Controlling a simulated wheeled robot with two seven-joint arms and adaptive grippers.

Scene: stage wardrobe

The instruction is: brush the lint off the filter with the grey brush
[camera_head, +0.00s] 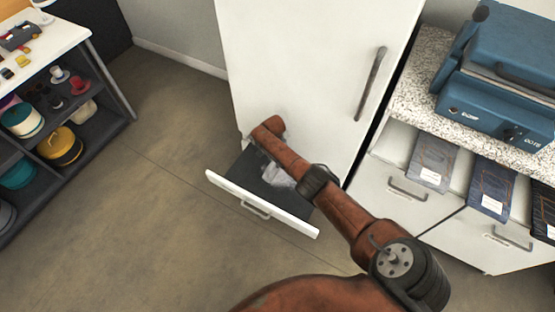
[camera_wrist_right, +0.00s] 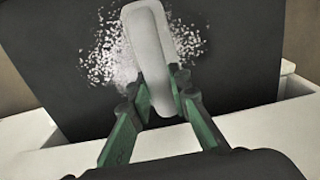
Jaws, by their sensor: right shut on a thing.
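The filter is a dark panel that shows in the wrist view (camera_wrist_right: 240,60), with white lint (camera_wrist_right: 110,55) speckled in a patch on both sides of the brush. The light grey brush (camera_wrist_right: 146,45) is held between the green fingers of my right gripper (camera_wrist_right: 158,88), which is shut on it. The brush lies over the middle of the lint; I cannot tell whether it touches the filter. In the head view the filter (camera_head: 243,167) sits in the open drawer, with pale lint (camera_head: 278,176) partly behind my right forearm. My right gripper is mostly hidden there. My left gripper is not in view.
The white drawer (camera_head: 226,191) sticks out from the bottom of a tall white cabinet (camera_head: 305,60). A shelf (camera_head: 95,115) with hats stands at left. The floor between is clear.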

